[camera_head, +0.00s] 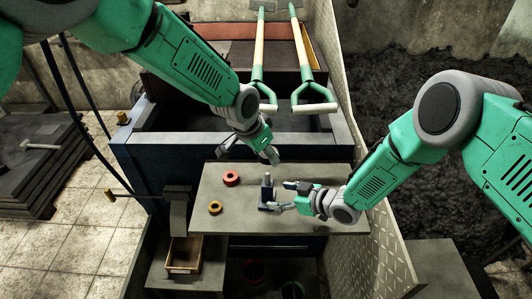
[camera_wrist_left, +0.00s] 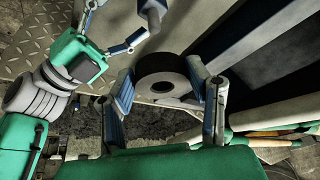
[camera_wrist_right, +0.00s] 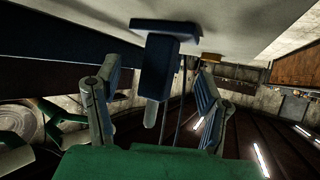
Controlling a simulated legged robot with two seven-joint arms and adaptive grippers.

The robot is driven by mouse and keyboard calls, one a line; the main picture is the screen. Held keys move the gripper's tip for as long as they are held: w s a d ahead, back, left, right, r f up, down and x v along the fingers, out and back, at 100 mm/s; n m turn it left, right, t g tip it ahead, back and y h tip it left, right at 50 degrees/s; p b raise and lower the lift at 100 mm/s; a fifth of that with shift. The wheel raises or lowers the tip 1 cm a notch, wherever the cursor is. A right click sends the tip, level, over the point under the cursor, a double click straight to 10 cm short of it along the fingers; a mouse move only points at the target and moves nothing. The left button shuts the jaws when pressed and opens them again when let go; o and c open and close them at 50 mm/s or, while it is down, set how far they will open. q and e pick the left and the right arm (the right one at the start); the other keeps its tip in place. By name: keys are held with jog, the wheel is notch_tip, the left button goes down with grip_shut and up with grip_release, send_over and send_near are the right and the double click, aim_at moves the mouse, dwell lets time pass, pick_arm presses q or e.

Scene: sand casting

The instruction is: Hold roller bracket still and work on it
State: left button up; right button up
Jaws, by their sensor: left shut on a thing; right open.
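The roller bracket (camera_head: 267,193) stands upright on the work table, a dark block on a flat base with a pale pin on top. It shows between the right fingers in the right wrist view (camera_wrist_right: 158,60) and at the top edge of the left wrist view (camera_wrist_left: 152,14). My right gripper (camera_head: 287,196) is open beside it, fingers on either side, with gaps visible. My left gripper (camera_head: 270,154) is above and behind the bracket. It is shut on a dark roller with a central hole (camera_wrist_left: 163,84). The roller is hard to make out in the head view.
Two shovels (camera_head: 304,62) lean behind. A tread-plate wall (camera_head: 372,235) borders the table's right side. A small wooden box (camera_head: 184,255) sits lower left.

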aim_at(270, 194)
jog(key=shift+x, duration=2.2)
jog(key=c, duration=1)
jog(key=shift+o, duration=0.2)
jog(key=o, duration=0.8)
jog(key=shift+o, duration=0.2)
jog(key=c, duration=0.8)
jog(key=shift+c, duration=0.2)
